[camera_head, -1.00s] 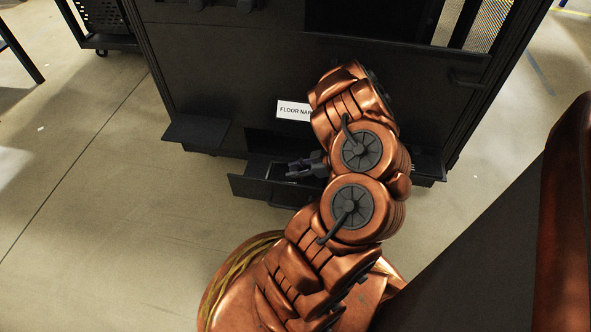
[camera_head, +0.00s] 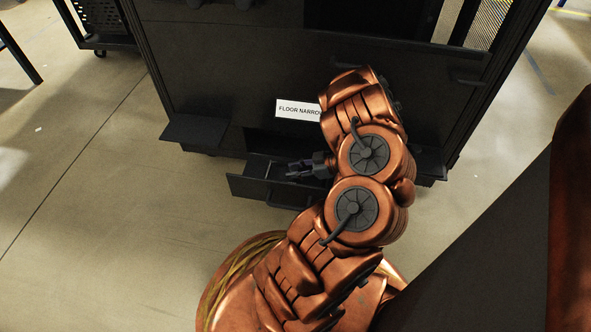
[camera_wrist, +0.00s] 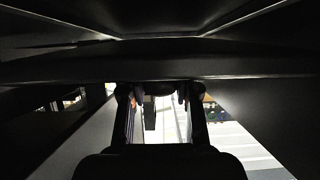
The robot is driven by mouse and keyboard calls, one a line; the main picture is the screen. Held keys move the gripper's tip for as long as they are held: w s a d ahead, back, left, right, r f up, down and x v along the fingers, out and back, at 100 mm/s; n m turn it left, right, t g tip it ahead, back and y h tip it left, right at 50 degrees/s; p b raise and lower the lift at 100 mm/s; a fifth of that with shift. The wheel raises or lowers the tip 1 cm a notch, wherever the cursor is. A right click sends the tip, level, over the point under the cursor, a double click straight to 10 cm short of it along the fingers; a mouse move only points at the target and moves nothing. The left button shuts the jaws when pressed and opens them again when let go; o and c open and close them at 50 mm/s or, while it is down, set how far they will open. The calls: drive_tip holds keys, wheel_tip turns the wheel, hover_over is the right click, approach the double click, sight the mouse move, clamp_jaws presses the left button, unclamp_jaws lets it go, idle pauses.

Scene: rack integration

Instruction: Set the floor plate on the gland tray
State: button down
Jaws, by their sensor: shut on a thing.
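My gripper (camera_head: 298,168) is low at the front of the dark rack, over the opening of a pulled-out dark drawer-like tray (camera_head: 246,187). In the wrist view its fingers (camera_wrist: 158,102) show as dark shapes near the centre. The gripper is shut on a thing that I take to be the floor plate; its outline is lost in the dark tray. I cannot tell whether this tray is the gland tray. A dark panel (camera_wrist: 160,68) spans the wrist view above the fingers.
A white label (camera_head: 297,109) reading "FLOOR NARROW" is on the rack front (camera_head: 230,75) above the tray. A dark ledge (camera_head: 194,131) juts out to the left, and another (camera_head: 430,163) to the right. Bare floor (camera_head: 130,235) lies at the left.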

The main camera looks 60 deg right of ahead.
sight(295, 168)
idle(0.3)
drive_tip(key=c, duration=0.8)
unclamp_jaws()
drive_tip(key=shift+s, duration=0.1)
drive_tip(key=shift+o, duration=0.2)
drive_tip(key=shift+f, duration=0.1)
drive_tip(key=shift+s, duration=0.1)
drive_tip(key=shift+g, duration=0.5)
drive_tip(key=r+p, duration=0.3)
drive_tip(key=r, duration=0.2)
drive_tip(key=r+p, duration=0.2)
drive_tip(key=r, duration=0.1)
drive_tip(key=shift+w+r+p, duration=0.25)
drive_tip(key=shift+w+p, duration=0.1)
drive_tip(key=w+a+r+t+p, duration=0.1)
drive_tip(key=w+a+r+p, duration=0.2)
drive_tip(key=w, duration=0.5)
drive_tip(key=w+a+r+t+p, duration=0.1)
drive_tip(key=w+a+r+p, duration=0.3)
drive_tip(key=w+a+r, duration=0.2)
drive_tip(key=w+a, duration=0.2)
drive_tip(key=shift+w+a, duration=0.15)
drive_tip(key=shift+w, duration=0.25)
drive_tip(key=shift+s, duration=0.1)
